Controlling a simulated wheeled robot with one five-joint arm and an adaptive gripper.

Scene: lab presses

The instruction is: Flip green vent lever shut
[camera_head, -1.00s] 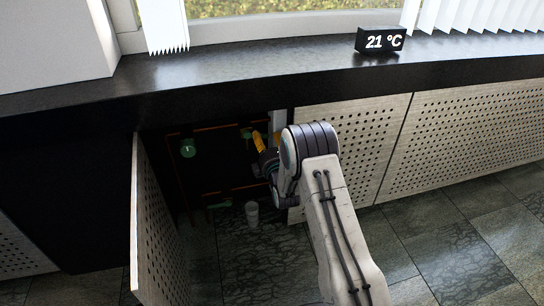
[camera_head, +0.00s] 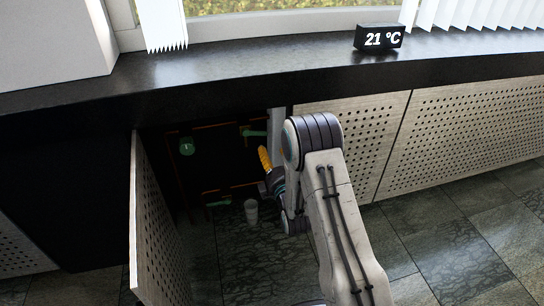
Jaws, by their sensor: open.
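Inside the dark open cabinet under the sill, a green lever (camera_head: 254,133) sticks out sideways near the top right, roughly level. A second green lever (camera_head: 219,203) is low down, and a round green knob (camera_head: 186,147) is at upper left. Which one is the vent lever I cannot tell for certain. My gripper (camera_head: 266,160) is open, with a yellow finger showing just below and right of the upper lever, apparently apart from it. The rest of the gripper is hidden behind my arm.
A perforated cabinet door (camera_head: 158,225) stands open at left. A pale cup (camera_head: 251,211) stands on the floor below the gripper. Closed perforated panels (camera_head: 440,130) lie to the right. The dark sill (camera_head: 250,80) overhangs the opening and bears a 21 °C display (camera_head: 379,37).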

